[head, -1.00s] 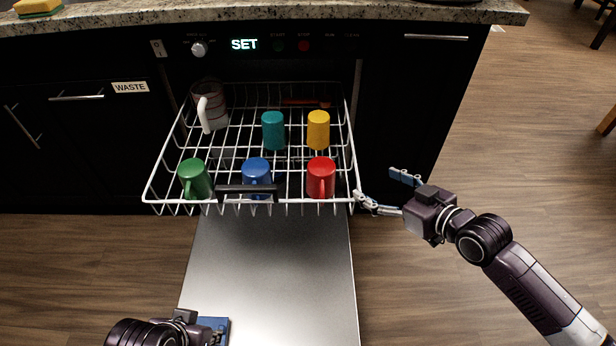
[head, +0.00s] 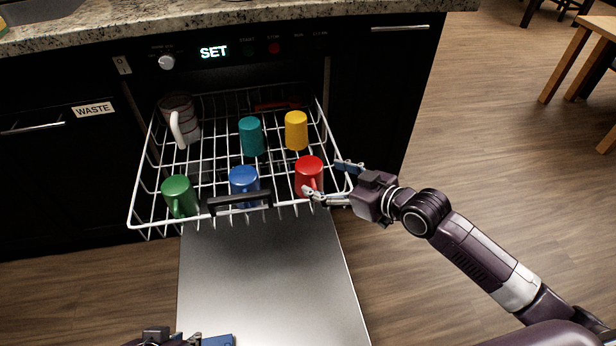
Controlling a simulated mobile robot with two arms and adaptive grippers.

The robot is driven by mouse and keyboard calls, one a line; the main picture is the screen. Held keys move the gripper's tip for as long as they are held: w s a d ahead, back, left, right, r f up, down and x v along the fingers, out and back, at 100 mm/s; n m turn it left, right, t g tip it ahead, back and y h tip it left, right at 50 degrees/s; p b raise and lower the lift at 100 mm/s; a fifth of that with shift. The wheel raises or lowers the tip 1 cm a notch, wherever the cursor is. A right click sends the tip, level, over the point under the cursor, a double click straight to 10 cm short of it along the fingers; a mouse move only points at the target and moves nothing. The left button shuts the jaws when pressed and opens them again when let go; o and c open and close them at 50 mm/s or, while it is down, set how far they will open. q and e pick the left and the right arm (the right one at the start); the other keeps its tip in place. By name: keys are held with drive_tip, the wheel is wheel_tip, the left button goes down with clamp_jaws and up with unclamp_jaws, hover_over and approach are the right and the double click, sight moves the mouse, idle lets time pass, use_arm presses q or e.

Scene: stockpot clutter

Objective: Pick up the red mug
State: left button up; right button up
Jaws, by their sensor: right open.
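The red mug (head: 309,172) stands upside down at the front right of the white dishwasher rack (head: 214,214), its handle facing forward. My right gripper (head: 328,180) is open at the rack's right front corner. One finger is in front of the mug by its handle, overlapping its lower part in the picture. The other finger is to the mug's right. I cannot tell whether either finger touches it. My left gripper (head: 205,341) is at the bottom edge, mostly cut off, and its fingers cannot be read.
The blue mug (head: 243,180) and green mug (head: 180,195) share the front row. A teal cup (head: 251,137), a yellow cup (head: 296,131) and a larger clear mug (head: 178,118) stand behind. The open dishwasher door (head: 262,275) lies below the rack, clear.

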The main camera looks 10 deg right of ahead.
sight(319, 177)
drive_tip(key=b+x, duration=0.1)
drive_tip(key=x, duration=0.4)
drive_tip(key=shift+s+a+r+b, duration=0.15)
drive_tip(key=shift+a+b, duration=0.05)
drive_tip(key=shift+b, duration=0.1)
use_arm(q)
drive_tip(key=w+d+r+t+h, duration=0.1)
drive_tip(key=w+r+t, duration=0.3)
drive_tip(key=w, duration=0.4)
drive_tip(key=shift+w+d+r, duration=0.4)
drive_tip(key=shift+d, duration=0.5)
use_arm(e)
drive_tip(key=c, duration=1.5)
